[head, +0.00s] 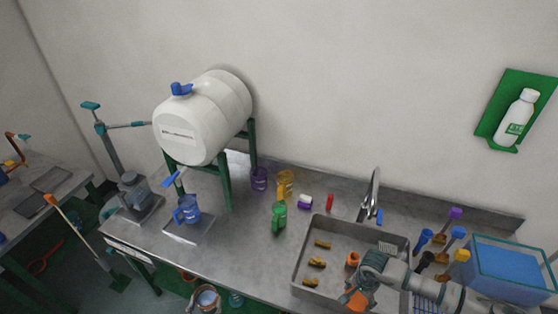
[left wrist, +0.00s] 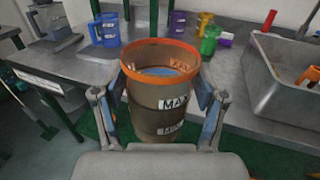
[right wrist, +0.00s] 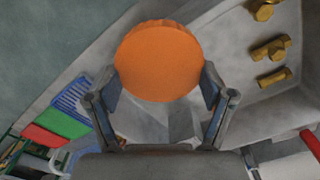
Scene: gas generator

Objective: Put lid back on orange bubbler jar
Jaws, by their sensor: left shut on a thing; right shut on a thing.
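The orange bubbler jar (left wrist: 160,118) is a translucent brown cup with an orange rim and MAX and MIN marks. My left gripper (left wrist: 163,100) is shut around its sides and holds it upright, with its top open and some liquid inside. In the head view the jar (head: 207,298) is at the bottom edge, in front of the bench. My right gripper (right wrist: 160,88) is shut on the round orange lid (right wrist: 158,60). In the head view the lid (head: 357,300) is over the sink's front area, well to the right of the jar and apart from it.
A metal sink (head: 300,262) holds several brass fittings (head: 316,263) and an orange piece (head: 352,259). A blue jug (head: 187,209) stands under the white barrel (head: 200,120). Green (head: 279,218), yellow (head: 285,184) and purple (head: 259,179) vessels stand behind. The front bench between jug and sink is clear.

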